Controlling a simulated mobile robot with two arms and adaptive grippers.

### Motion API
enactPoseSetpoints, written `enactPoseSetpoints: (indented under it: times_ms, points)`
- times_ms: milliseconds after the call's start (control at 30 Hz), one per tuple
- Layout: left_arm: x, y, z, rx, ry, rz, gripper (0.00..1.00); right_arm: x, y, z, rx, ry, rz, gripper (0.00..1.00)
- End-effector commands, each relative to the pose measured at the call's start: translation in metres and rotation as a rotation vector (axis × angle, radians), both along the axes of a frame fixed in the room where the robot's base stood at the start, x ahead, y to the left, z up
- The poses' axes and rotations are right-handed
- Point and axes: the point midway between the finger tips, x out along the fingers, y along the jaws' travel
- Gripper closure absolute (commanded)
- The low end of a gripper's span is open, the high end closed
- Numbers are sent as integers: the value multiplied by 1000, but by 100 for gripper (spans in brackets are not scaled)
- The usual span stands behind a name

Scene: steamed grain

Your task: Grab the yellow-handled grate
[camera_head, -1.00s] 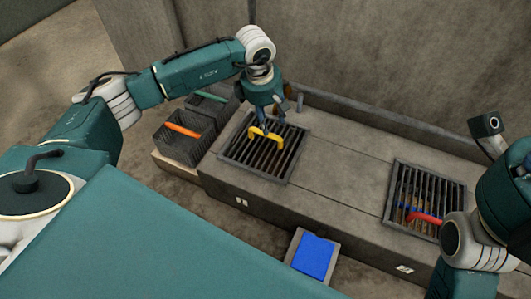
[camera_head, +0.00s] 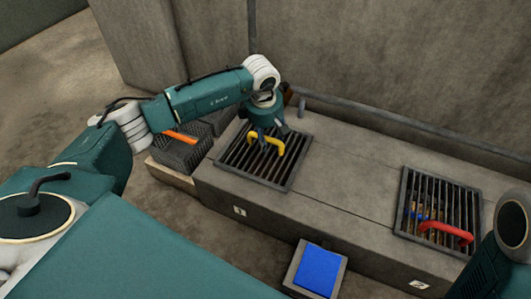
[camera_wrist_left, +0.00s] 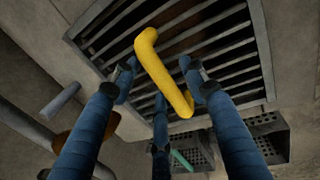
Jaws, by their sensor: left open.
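The grate (camera_head: 240,158) lies flat in the left part of the concrete counter, and its bent yellow handle (camera_head: 281,148) stands up above the bars. My left gripper (camera_head: 268,138) is over the grate at the handle. In the left wrist view, the blue fingers of my left gripper (camera_wrist_left: 160,82) are spread apart, with the yellow handle (camera_wrist_left: 163,72) passing between the fingertips. The grate's dark bars (camera_wrist_left: 235,68) show behind them. I cannot tell whether a finger touches the handle. My right gripper is out of view.
A second grate (camera_head: 408,195) with a red handle (camera_head: 446,231) is at the counter's right. A mesh basket (camera_head: 180,154) with an orange handle (camera_head: 180,136) stands left of the counter. A blue-topped box (camera_head: 317,270) stands in front. The counter's middle is clear.

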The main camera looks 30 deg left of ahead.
Motion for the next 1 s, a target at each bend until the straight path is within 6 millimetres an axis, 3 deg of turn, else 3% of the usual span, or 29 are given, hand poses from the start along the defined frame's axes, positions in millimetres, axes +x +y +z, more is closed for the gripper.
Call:
enactPoseSetpoints:
  times_ms: [333, 567, 1000]
  points:
    - [2, 0, -7, 0, -1, 1, 56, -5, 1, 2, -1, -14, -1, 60]
    - [2, 0, -7, 0, 0, 1, 100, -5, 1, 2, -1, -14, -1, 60]
    - [3, 0, -4, -2, -4, 1, 100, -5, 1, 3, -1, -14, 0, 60]
